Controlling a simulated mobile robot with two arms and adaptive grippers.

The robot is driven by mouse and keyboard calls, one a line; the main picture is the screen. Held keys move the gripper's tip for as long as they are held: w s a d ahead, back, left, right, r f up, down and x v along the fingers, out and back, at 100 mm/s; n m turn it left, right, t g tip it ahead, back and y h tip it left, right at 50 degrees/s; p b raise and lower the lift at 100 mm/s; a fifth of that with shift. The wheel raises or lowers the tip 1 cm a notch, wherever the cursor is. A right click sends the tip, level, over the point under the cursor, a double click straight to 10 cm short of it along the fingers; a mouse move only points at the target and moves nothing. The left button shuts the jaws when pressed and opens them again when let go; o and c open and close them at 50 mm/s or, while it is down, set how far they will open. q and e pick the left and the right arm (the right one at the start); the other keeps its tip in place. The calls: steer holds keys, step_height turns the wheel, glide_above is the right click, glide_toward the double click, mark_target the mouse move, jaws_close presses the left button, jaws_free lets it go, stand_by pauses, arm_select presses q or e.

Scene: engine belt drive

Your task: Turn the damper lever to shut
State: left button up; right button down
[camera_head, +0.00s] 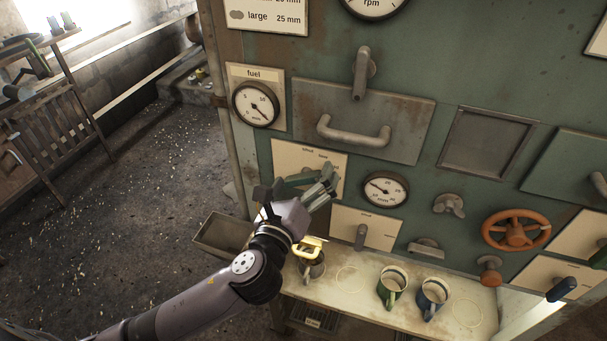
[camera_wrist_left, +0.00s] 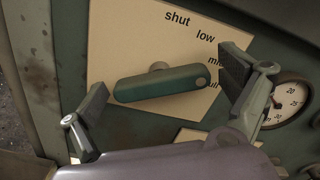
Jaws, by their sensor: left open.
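The green damper lever (camera_wrist_left: 160,84) lies across a cream label plate (camera_wrist_left: 125,45) in the left wrist view. The plate reads "shut" and "low", with two lower words partly covered. The lever's right end lies by the lowest word, well below "shut". My left gripper (camera_wrist_left: 168,88) is open, with one finger near each end of the lever; I cannot tell whether either touches it. In the head view, my left gripper (camera_head: 298,186) is in front of the same plate (camera_head: 292,155) and hides much of the lever.
A pressure gauge (camera_head: 385,190) sits right of the plate. A grey handle (camera_head: 354,132) is above. Below, a shelf (camera_head: 350,307) holds a green mug (camera_head: 391,287), a blue mug (camera_head: 432,297) and a grey mug. An orange handwheel (camera_head: 515,231) is farther right.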

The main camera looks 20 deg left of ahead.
arm_select(q)
steer(key=c, duration=1.2)
steer(key=shift+n, duration=0.3)
steer(key=n, duration=0.5)
steer(key=shift+n, duration=0.3)
steer(key=n, duration=0.5)
steer(key=shift+n+b, duration=0.3)
steer(key=shift+b, duration=0.05)
steer(key=o, duration=1.2)
